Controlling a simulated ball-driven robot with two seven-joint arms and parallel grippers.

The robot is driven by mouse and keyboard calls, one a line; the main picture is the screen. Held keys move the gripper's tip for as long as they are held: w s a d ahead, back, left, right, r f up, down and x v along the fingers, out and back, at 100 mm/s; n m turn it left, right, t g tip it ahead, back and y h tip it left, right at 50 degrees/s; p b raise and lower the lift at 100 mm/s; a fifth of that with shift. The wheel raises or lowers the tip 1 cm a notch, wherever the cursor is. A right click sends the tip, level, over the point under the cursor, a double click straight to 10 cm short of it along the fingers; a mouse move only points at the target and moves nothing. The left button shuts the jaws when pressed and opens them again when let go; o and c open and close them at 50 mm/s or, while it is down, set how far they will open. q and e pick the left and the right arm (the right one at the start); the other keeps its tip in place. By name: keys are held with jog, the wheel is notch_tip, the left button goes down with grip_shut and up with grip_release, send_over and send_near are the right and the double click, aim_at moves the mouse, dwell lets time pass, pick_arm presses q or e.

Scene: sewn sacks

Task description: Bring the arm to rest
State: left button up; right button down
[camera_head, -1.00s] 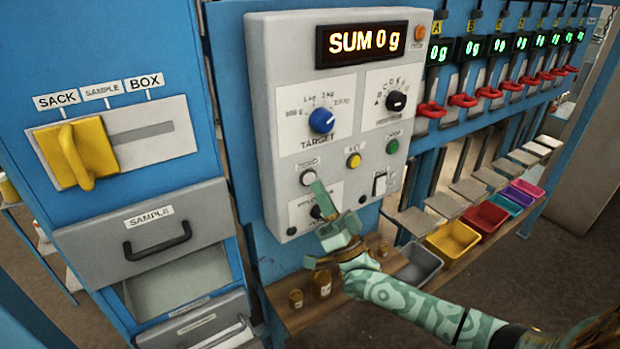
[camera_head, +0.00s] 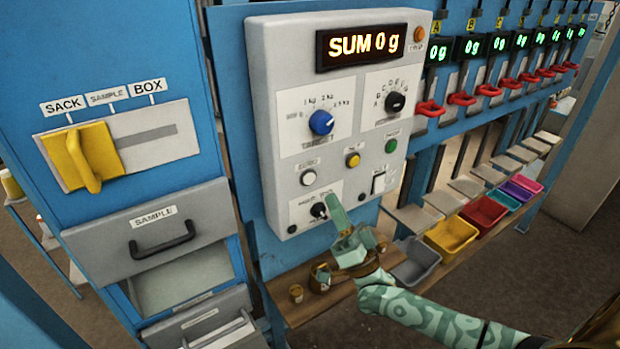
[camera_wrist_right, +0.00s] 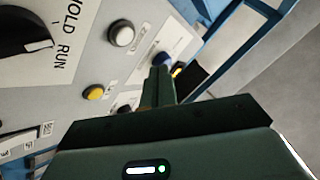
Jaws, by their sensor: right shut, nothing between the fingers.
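My right gripper (camera_head: 338,212) is in front of the lower part of the grey control box (camera_head: 262,110) in the head view. Its fingers are together and hold nothing. The fingertips are just right of the small black knob (camera_head: 318,211) on the lower white plate; I cannot tell whether they touch the box. In the right wrist view the closed fingers (camera_wrist_right: 160,82) point along the panel, with a white button (camera_wrist_right: 121,34) and a yellow button (camera_wrist_right: 93,92) to their left. My left gripper is not in view.
The display (camera_head: 362,45) reads SUM 0 g. Coloured bins, including a yellow bin (camera_head: 452,236), stand to the right. A sample drawer (camera_head: 150,235) and a yellow slider (camera_head: 92,155) are at left.

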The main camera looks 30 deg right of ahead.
dwell(0.5)
jog(key=w+f+n+g+y+b, duration=0.15)
jog(key=f+n+g, duration=0.25)
jog(key=f, duration=0.5)
jog(key=w+f+n+g+h+p, duration=0.15)
jog(key=f+n+g, duration=0.25)
jog(key=f, duration=0.5)
jog(key=s+d+f+g+h+b, duration=0.1)
jog(key=s+d+f+g+b, duration=0.15)
jog(key=f, duration=0.85)
jog(key=s+d+f+g+h+b, duration=0.15)
jog(key=s+f+g, duration=0.25)
jog(key=f, duration=0.7)
jog(key=s+f+n+g+h+b, duration=0.25)
jog(key=s+f+g+b, duration=0.4)
jog(key=s+f, duration=1.45)
jog(key=s+a+f+g+b, duration=0.1)
jog(key=s+a+f, duration=0.1)
jog(key=s, duration=0.4)
jog(key=s+a+f+m+g, duration=0.1)
jog(key=s+a+f+g, duration=0.1)
jog(key=s, duration=0.4)
jog(key=s+a+f+g+b, duration=0.1)
jog(key=s+a+f+g, duration=0.1)
jog(key=s, duration=0.4)
notch_tip(320, 180, down, 3)
jog(key=shift+s+a+r+b, duration=0.2)
jog(key=shift+a+b, duration=0.15)
jog(key=shift+a, duration=0.45)
